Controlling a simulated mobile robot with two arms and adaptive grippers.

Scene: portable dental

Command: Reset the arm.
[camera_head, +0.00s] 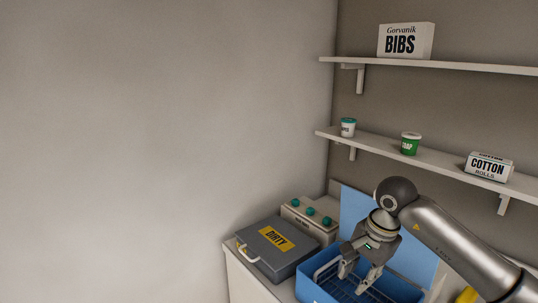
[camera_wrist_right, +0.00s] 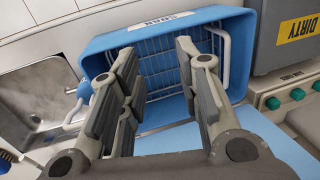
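My right arm reaches in from the right in the head view. Its right gripper (camera_head: 361,281) points down over a blue bin (camera_head: 312,291) on the counter. In the right wrist view the gripper (camera_wrist_right: 155,62) has its two fingers spread apart, with nothing between them. The blue bin (camera_wrist_right: 108,42) with a white wire rack (camera_wrist_right: 165,48) lies beyond the fingertips. The rack looks empty in the part that shows. I cannot tell how far the tips are above the rack. My left gripper is in neither view.
A grey box marked DIRTY (camera_head: 262,255) and a unit with green knobs (camera_head: 300,208) stand left of the bin. Shelves hold a BIBS box (camera_head: 405,42), a white tub (camera_head: 348,128), a green tub (camera_head: 410,145) and a COTTON box (camera_head: 488,168). A metal sink (camera_wrist_right: 35,95) shows.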

